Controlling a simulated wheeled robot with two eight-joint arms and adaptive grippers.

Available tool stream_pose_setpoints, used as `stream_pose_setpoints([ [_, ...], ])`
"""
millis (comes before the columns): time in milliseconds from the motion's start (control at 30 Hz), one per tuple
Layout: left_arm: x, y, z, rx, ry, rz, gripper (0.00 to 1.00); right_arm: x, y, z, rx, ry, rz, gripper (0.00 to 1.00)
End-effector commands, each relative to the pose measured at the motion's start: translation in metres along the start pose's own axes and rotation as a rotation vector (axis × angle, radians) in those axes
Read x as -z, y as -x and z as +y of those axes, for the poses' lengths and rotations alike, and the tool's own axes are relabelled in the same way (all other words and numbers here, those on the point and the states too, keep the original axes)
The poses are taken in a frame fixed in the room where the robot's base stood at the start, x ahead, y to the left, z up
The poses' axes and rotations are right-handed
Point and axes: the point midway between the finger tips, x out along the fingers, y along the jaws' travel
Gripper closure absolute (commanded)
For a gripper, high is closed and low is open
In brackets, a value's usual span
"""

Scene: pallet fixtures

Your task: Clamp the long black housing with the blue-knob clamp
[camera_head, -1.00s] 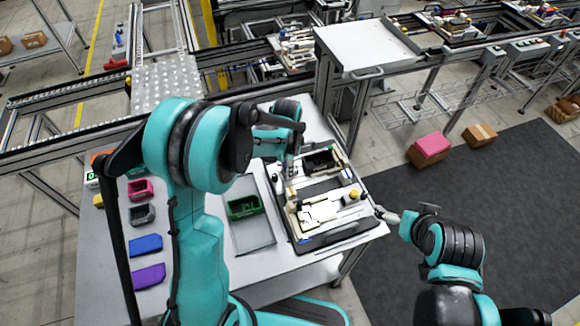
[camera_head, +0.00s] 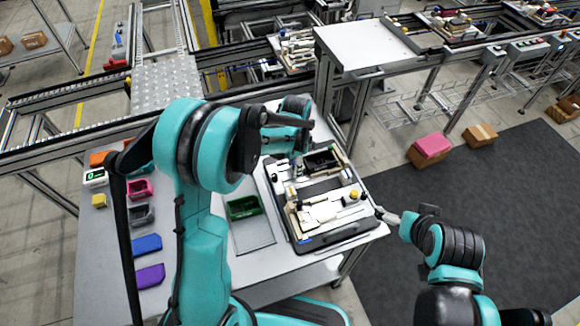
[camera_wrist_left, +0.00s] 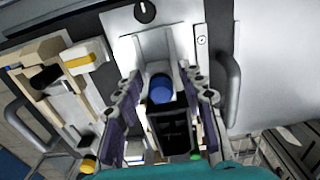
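A black housing (camera_head: 322,160) lies in the far part of the fixture pallet (camera_head: 338,239) on the table. The blue knob (camera_wrist_left: 160,88) of the clamp shows in the left wrist view, in front of a pale bracket. My left gripper (camera_wrist_left: 161,100) is open, with one finger on each side of the knob and a gap to both. A black slotted part (camera_wrist_left: 172,132) shows between the fingers; I cannot tell if it is the housing. In the head view my own arm partly hides the left gripper. My right gripper (camera_head: 386,216) is by the table's right edge; its opening is unclear.
A green bin (camera_head: 243,207) stands left of the pallet. Pink, grey, blue (camera_head: 146,245) and purple bins line the table's left side. A yellow knob (camera_head: 355,194) rises from the pallet. A metal handle (camera_wrist_left: 230,88) is right of the left gripper.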

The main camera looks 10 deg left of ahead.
Motion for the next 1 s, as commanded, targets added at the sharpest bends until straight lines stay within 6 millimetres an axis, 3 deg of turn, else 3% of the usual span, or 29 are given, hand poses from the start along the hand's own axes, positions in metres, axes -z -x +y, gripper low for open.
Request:
stream_pose_setpoints([
  [467,0.0,0.005,0.0,0.0,0.0,0.0,0.6,0.002,0.003,0.0,0.0,0.0,0.0,0.0],
  [1000,0.0,0.05,0.0,0.0,0.0,0.0,0.6,0.02,0.027,0.0,0.0,0.0,0.0,0.0],
])
